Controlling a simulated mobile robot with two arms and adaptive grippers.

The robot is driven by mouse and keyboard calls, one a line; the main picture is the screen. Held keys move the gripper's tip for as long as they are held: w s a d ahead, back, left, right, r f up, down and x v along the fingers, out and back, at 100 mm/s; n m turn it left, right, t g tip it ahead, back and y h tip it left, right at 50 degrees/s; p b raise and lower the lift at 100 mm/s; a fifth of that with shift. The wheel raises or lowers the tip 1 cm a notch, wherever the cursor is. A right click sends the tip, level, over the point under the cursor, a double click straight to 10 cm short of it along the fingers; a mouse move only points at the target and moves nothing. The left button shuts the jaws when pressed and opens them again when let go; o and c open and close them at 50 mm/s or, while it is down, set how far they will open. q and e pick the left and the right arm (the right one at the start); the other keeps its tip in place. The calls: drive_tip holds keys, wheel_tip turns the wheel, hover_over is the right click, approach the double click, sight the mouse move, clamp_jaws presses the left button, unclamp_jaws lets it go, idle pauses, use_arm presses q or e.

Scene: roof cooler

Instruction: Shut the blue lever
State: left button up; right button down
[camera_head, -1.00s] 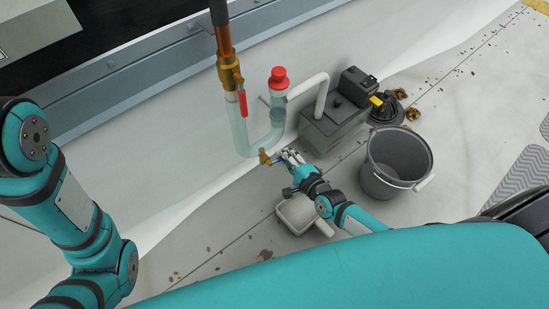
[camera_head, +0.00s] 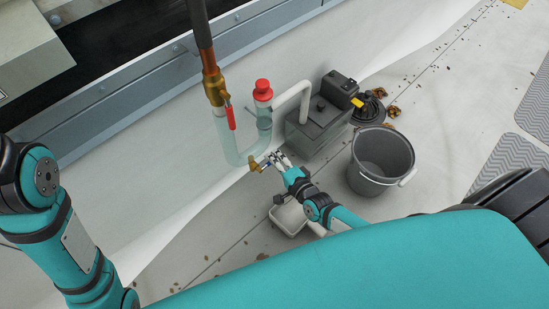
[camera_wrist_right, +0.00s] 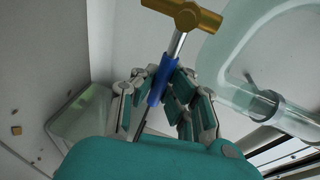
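The blue lever (camera_wrist_right: 158,82) is a blue sleeve on a metal bar that runs down from a brass valve (camera_wrist_right: 186,14) in the right wrist view. In the head view the brass valve (camera_head: 255,166) sits at the low bend of a clear pipe (camera_head: 228,146); the lever is tiny there. My right gripper (camera_wrist_right: 162,78) has its fingers on both sides of the blue sleeve, with the fingers apart; whether they touch it is unclear. It also shows beside the valve in the head view (camera_head: 277,159). My left arm is at the left, its gripper out of view.
A red-handled valve (camera_head: 230,118) and a red cap (camera_head: 263,88) are on the pipework above. A grey pump box (camera_head: 318,125) stands behind, a dark bucket (camera_head: 380,162) to the right. A pale tray (camera_head: 290,217) lies below my right arm.

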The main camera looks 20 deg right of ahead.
drive_tip(key=c, duration=1.3)
unclamp_jaws()
drive_tip(key=shift+c, duration=0.2)
drive_tip(key=v, duration=1.2)
drive_tip(key=shift+r, duration=0.1)
